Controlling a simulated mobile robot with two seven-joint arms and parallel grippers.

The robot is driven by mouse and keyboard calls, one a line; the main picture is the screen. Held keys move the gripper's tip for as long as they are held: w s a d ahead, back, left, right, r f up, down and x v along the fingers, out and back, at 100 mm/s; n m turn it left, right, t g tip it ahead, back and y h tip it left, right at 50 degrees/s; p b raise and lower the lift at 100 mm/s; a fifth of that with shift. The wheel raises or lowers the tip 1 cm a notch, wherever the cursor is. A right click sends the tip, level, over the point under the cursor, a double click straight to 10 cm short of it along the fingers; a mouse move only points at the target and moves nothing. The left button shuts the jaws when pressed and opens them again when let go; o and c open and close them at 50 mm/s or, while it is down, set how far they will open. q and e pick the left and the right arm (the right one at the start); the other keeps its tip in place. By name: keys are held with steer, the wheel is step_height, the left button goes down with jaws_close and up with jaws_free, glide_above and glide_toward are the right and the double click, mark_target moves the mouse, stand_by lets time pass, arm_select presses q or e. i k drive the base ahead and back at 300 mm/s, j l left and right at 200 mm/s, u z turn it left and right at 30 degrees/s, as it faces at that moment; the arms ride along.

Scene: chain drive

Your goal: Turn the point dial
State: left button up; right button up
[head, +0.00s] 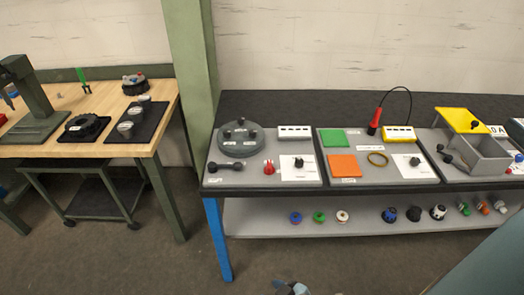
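Two black knobs on white plates look like dials. One knob (299,162) is on the left grey panel of the dark-topped bench. The other knob (414,161) is on the middle grey panel. The lettering beside them is too small to read, so I cannot tell which one is the point dial. Nothing touches either knob.
The left panel also carries a round grey disc unit (240,141) and a red knob (268,167). The middle panel has green (333,138) and orange (345,165) squares. A grey box (480,155) stands at the right. A wooden table (62,103) is at the left.

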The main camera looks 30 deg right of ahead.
mark_target(299, 162)
steer(key=z, duration=1.3)
